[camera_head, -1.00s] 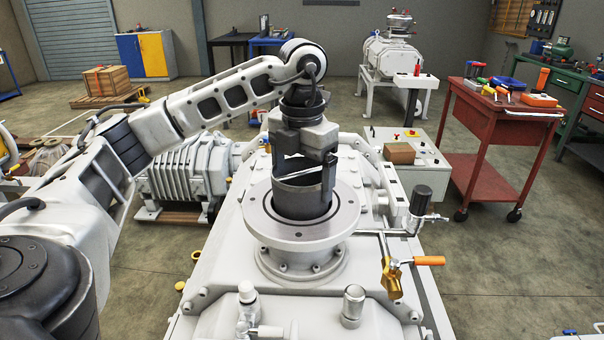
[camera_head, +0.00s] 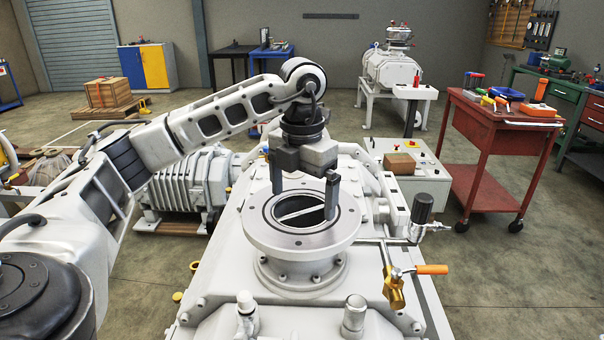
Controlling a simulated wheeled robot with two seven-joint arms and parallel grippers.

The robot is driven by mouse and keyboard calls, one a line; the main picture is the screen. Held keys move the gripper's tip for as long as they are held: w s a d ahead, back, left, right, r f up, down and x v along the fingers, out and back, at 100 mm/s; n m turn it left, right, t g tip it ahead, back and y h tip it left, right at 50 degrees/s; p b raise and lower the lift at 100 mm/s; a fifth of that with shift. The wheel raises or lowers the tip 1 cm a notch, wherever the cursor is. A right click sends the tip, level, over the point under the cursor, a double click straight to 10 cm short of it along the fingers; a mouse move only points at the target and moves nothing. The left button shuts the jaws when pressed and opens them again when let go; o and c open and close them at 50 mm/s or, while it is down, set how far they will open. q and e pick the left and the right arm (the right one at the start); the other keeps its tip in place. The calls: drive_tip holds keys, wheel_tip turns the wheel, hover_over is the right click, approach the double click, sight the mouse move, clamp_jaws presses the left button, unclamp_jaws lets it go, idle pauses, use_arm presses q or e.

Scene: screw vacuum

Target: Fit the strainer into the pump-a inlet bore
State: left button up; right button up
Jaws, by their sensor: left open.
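The strainer (camera_head: 300,213) sits down inside the pump-a inlet bore. Its rim and a pale bar across its mouth show at about flange level. The round grey inlet flange (camera_head: 262,236) surrounds it on top of the white pump body. My left gripper (camera_head: 304,205) points straight down over the bore with its two fingers apart. The right finger reaches down close to the flange opening, and the left finger ends near the far left of the rim. I cannot tell whether either finger touches the strainer. The strainer's lower part is hidden in the bore. My right gripper is not in view.
A brass valve with an orange handle (camera_head: 432,269) and a dark-capped fitting (camera_head: 422,208) stand right of the flange. Upright fittings (camera_head: 354,316) are in front. A red tool cart (camera_head: 500,137) stands at the right. The space above the flange is free apart from my arm.

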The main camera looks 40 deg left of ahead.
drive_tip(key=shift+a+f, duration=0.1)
use_arm(q)
drive_tip(key=shift+r, duration=0.1)
wheel_tip(320, 180, up, 16)
drive_tip(key=p, duration=0.6)
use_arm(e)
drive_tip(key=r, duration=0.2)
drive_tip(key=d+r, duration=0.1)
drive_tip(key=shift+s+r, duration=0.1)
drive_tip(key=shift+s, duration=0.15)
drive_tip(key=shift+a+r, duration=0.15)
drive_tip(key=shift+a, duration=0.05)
